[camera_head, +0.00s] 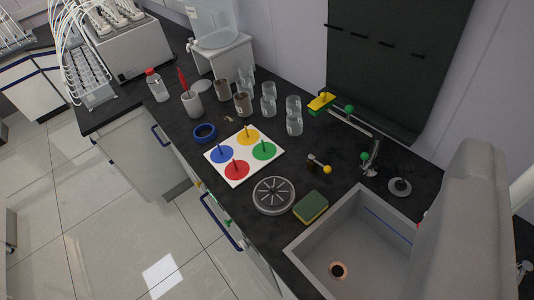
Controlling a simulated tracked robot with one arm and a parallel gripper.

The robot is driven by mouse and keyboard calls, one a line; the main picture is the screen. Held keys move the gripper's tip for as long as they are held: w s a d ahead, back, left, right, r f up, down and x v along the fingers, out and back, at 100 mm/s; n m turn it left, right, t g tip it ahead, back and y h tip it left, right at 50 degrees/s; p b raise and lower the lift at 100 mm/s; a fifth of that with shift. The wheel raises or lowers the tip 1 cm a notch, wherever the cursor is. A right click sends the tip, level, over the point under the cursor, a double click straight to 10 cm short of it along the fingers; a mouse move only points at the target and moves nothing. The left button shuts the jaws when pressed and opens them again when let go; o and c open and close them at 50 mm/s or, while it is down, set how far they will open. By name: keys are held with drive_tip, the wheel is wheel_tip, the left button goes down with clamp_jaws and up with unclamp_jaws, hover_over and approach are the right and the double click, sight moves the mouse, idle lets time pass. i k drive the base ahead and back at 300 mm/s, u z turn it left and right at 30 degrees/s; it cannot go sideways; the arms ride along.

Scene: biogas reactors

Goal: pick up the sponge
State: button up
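The sponge (311,207) is a small block with a green top and a yellow side. It lies flat on the dark counter, just left of the sink's upper left corner and right of a round grey slotted disc (274,195). Nothing covers it and nothing holds it. My gripper's fingers do not show in the head camera view. A large grey rounded shape, which looks like part of my arm, fills the lower right and hides the right part of the sink.
The sink (302,244) is beside the sponge. A faucet (372,155) with green knobs rises behind it. A small yellow-ball piece (327,169) stands behind the sponge. A white board (215,167) with coloured discs, glass beakers (294,125) and brown jars (243,105) occupy the counter farther left.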

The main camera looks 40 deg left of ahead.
sight(313, 205)
drive_tip(key=z, duration=1.65)
drive_tip(key=k, duration=0.65)
drive_tip(key=u, duration=1.8)
drive_tip(key=i, duration=1)
drive_tip(key=u, duration=0.05)
